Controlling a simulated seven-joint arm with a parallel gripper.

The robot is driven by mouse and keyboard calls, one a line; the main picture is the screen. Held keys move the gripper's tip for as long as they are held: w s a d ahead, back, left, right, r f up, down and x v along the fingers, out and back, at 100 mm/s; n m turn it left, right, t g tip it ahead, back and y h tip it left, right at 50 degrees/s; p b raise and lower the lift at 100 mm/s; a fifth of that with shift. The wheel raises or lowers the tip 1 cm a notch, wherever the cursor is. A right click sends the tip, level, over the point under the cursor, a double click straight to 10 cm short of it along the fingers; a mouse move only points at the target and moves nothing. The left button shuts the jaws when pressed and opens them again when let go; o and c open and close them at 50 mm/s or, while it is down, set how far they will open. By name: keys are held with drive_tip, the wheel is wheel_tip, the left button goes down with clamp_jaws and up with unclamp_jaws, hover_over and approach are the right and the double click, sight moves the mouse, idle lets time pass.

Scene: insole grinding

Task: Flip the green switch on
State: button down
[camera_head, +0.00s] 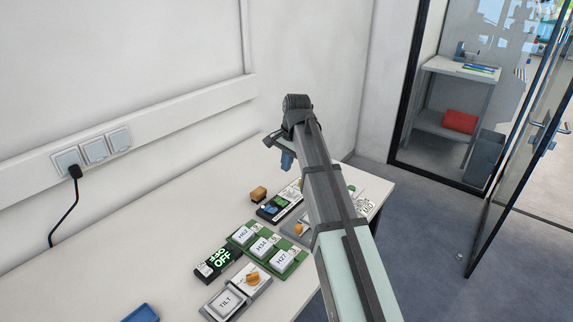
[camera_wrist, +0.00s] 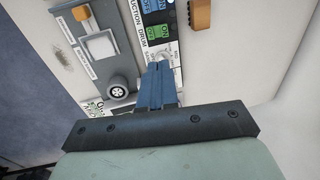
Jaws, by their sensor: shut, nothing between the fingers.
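A black switch box (camera_head: 281,204) with a blue and a green patch stands on the table, below my gripper in the head view. In the wrist view, the green switch (camera_wrist: 158,31) sits on this box, below a blue one (camera_wrist: 154,5). My gripper (camera_wrist: 158,66) has blue fingers, shut with nothing between them. Its fingertips overlap the near end of the box, close to a small pale part, below the green switch in the picture. I cannot tell whether they touch it. In the head view, the fingers (camera_head: 287,161) point down beside the arm.
A brown block (camera_head: 258,194) stands beside the box; it also shows in the wrist view (camera_wrist: 200,14). A green panel with white buttons (camera_head: 262,247), a TILT button box (camera_head: 226,302) and a black box with a lit OFF sign (camera_head: 218,260) stand nearer.

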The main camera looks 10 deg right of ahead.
sight(277, 198)
drive_tip(key=shift+w+a, duration=0.45)
drive_tip(key=shift+a, duration=0.1)
drive_tip(key=f, duration=0.4)
drive_tip(key=w+a+f, duration=0.1)
drive_tip(key=f, duration=0.7)
drive_tip(key=shift+w+a+f, duration=0.2)
drive_tip(key=shift+w+a, duration=0.05)
drive_tip(key=shift+a, duration=0.05)
drive_tip(key=shift+w+f, duration=0.1)
drive_tip(key=shift+f, duration=0.55)
drive_tip(key=shift+a, duration=0.1)
